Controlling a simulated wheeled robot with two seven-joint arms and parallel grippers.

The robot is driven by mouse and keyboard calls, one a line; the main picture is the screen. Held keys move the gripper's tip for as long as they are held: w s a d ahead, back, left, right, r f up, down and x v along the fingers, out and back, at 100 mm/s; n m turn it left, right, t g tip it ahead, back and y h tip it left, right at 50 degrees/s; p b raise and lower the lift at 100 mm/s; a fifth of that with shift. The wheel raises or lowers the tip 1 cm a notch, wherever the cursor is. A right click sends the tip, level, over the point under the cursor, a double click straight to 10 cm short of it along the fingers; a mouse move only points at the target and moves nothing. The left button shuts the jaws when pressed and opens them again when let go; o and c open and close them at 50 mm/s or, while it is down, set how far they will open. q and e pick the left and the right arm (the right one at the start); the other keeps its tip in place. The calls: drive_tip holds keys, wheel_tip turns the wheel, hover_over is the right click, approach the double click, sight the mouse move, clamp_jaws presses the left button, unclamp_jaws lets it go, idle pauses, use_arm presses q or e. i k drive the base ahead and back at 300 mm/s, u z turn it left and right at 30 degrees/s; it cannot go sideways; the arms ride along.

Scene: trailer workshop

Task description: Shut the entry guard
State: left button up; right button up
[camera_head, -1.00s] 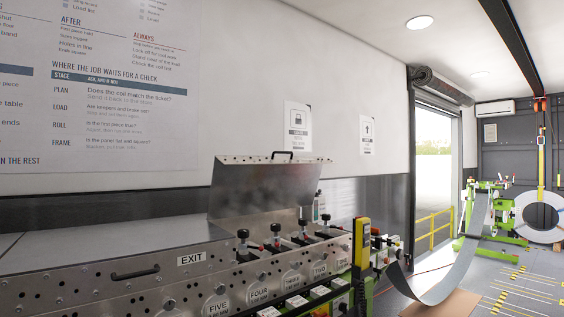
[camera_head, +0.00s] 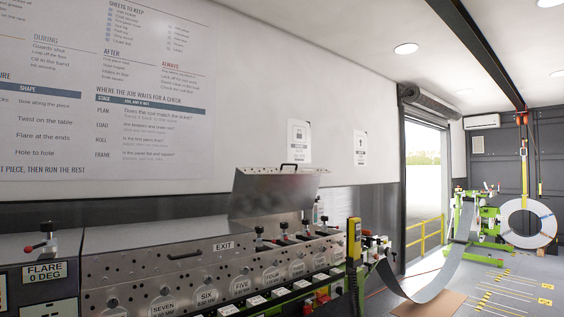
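A metal guard (camera_head: 272,188) stands raised above the far part of the long roll-forming machine (camera_head: 130,268). A nearer cover (camera_head: 155,237) marked EXIT lies flat and closed on the machine. No label on the raised guard can be read. Neither of my grippers is in view.
A metal strip (camera_head: 440,280) sags from the machine's far end to a green coil stand (camera_head: 470,222). A FLARE unit (camera_head: 42,268) is at the near left. An open doorway (camera_head: 423,190) lies beyond.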

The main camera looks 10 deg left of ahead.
sight(256, 192)
drive_tip(key=u, duration=0.05)
drive_tip(key=k, duration=0.2)
drive_tip(key=u, duration=1.9)
drive_tip(key=i, duration=1.45)
drive_tip(key=z, duration=2.45)
